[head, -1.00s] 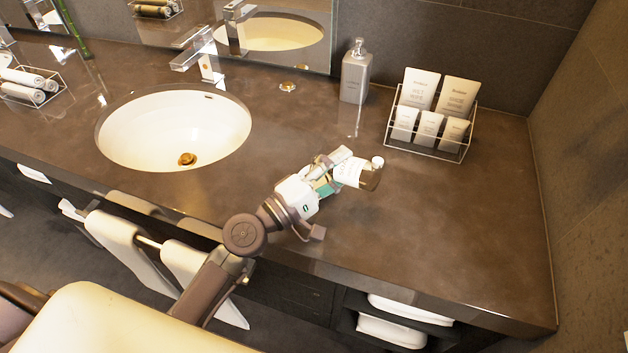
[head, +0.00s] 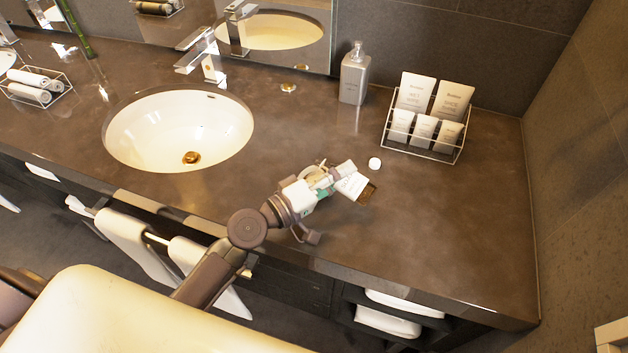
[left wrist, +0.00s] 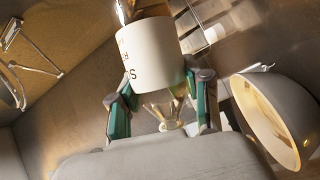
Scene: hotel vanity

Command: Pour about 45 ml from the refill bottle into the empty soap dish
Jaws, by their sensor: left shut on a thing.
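My left gripper (head: 326,180) is shut on the refill bottle, a bottle with a white label (head: 349,184) and a brown end that points to the lower right. The bottle is tilted over the counter right of the sink. In the left wrist view the bottle's white, lettered label (left wrist: 152,55) shows between the teal fingers (left wrist: 163,108). A small round white thing (head: 374,163) sits on the counter just beyond the bottle; I cannot tell whether it is a cap or a dish. I cannot make out the soap dish for certain, nor any liquid flowing. My right gripper is not in view.
A wire rack (head: 424,148) of white tubes stands at the back right, with a grey pump dispenser (head: 354,76) left of it. The sink (head: 178,132) and tap (head: 203,52) are to the left. The right part of the counter (head: 450,225) is clear.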

